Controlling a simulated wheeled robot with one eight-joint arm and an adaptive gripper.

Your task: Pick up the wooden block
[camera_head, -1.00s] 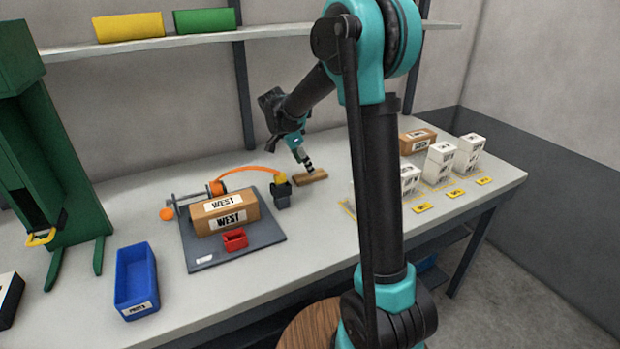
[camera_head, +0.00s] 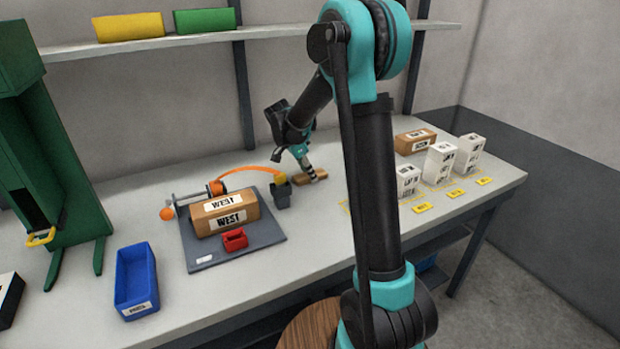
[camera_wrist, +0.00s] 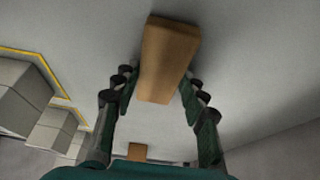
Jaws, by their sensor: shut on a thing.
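The wooden block (camera_head: 320,173) is a small plain brown bar on the grey table, just right of the dark holder with the yellow top. In the wrist view the block (camera_wrist: 166,60) lies lengthwise between my fingers. My gripper (camera_head: 312,178) reaches down onto the block from above in the head view. In the wrist view my gripper (camera_wrist: 160,98) has a finger on each side of the block's near end, shut on it. The finger pads' contact is partly hidden. Whether the block is clear of the table cannot be told.
A dark holder (camera_head: 281,194) stands close left of the block. A grey plate (camera_head: 265,236) carries a box labelled WEST (camera_head: 228,222) and a red bin (camera_head: 235,240). White boxes (camera_head: 438,163) stand at the right. A blue bin (camera_head: 134,278) sits front left.

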